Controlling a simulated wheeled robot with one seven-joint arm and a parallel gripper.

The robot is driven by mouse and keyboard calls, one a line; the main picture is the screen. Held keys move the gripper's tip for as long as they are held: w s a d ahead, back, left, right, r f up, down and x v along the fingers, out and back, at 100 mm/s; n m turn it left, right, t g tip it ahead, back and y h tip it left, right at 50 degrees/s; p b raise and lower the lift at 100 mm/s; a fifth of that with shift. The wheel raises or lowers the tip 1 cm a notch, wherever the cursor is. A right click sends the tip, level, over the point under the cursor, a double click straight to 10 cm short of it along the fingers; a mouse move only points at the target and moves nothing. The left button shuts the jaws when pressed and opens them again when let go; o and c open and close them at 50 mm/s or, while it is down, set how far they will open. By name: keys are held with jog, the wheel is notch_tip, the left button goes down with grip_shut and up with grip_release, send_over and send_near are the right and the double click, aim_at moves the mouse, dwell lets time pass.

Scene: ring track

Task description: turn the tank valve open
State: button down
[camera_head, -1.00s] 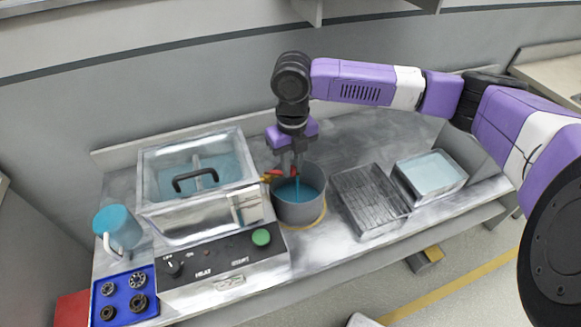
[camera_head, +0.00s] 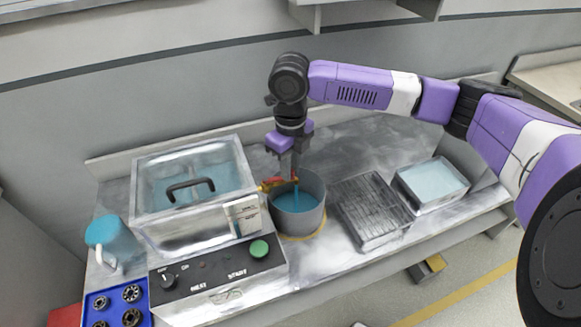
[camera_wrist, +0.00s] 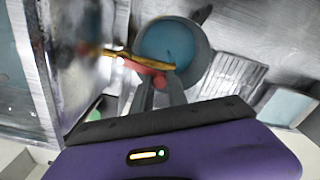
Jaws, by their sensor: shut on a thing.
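The tank (camera_head: 160,215) is a clear-topped metal box with blue liquid and a black-handled lid. A brass tap (camera_head: 268,184) comes out of its right side, with a red valve handle (camera_head: 293,178). My gripper (camera_head: 295,172) points down at the handle and is shut on it. In the wrist view the red handle (camera_wrist: 150,69) lies at the fingertips (camera_wrist: 158,84), along the brass spout (camera_wrist: 125,57). A grey round pot (camera_head: 300,222) stands below with blue liquid in it. A thin blue stream (camera_head: 296,195) shows above that liquid. The fingers partly hide the handle.
A control box (camera_head: 215,275) with a green button stands in front of the tank. A ribbed metal tray (camera_head: 372,212) and a bin of pale blue liquid (camera_head: 432,180) stand right of the pot.

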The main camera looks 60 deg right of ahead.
jog(key=shift+w+d+r, duration=0.1)
jog(key=c, duration=1.6)
grip_release()
notch_tip(320, 180, up, 8)
jog(key=shift+f+b, duration=0.15)
jog(key=shift+b, duration=0.3)
